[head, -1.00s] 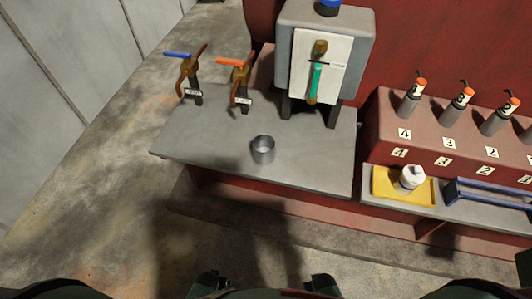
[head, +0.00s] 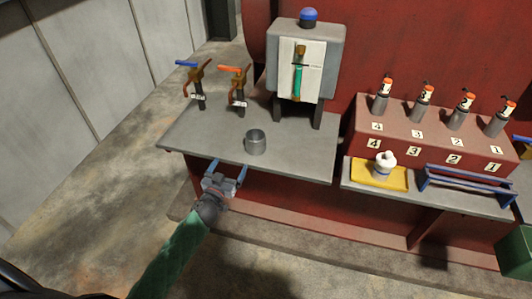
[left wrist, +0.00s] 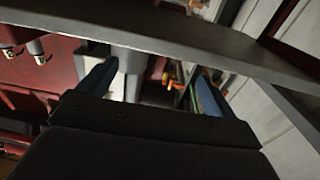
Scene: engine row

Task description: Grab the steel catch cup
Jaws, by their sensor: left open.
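The steel catch cup (head: 255,143) is a small grey open-topped cylinder. It stands upright on the grey shelf (head: 190,135), near its front edge, in the head view. My left gripper (head: 227,168) is open and empty, at the shelf's front edge, below and a little left of the cup in the picture. Its two blue fingers are apart and do not touch the cup. In the left wrist view the open fingers (left wrist: 152,85) show beneath the shelf edge (left wrist: 190,38), and I cannot make out the cup there. My right gripper is not in view.
Two valves with blue (head: 187,63) and orange (head: 232,69) levers stand behind the cup at left. A grey gauge box (head: 328,50) stands behind it. To the right are a yellow tray (head: 362,176) with a white bottle (head: 384,163) and a blue rack (head: 465,183).

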